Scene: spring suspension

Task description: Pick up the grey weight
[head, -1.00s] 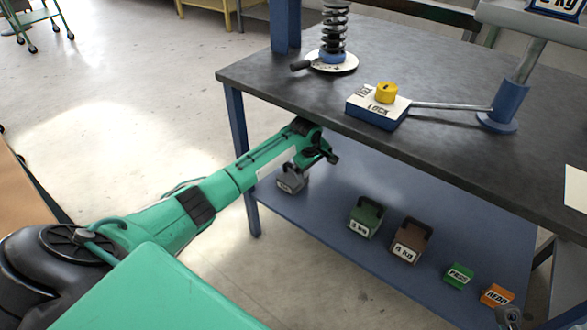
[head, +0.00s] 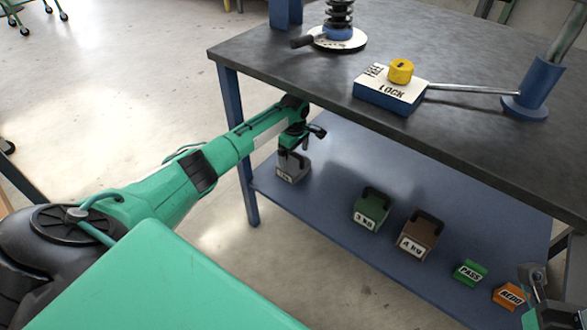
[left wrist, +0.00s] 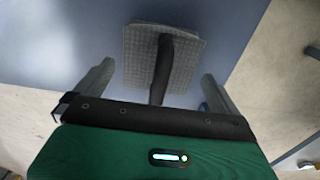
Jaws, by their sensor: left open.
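The grey weight (head: 292,166) stands on the blue lower shelf at its left end, with a white label on its front. In the left wrist view the grey weight (left wrist: 187,60) shows from above with its dark handle bar. My left gripper (head: 292,150) is right above it, pointing down. In the left wrist view the left gripper (left wrist: 158,90) is open, one finger on each side of the handle, apart from it. My right gripper (head: 537,285) shows partly at the lower right edge; its jaws are unclear.
A green weight (head: 370,211), a brown weight (head: 417,235), a green PASS block (head: 470,272) and an orange REDO block (head: 509,296) stand along the shelf (head: 330,195). The dark tabletop (head: 300,75) overhangs it, carrying a spring (head: 339,22) and a LOCK block (head: 390,96).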

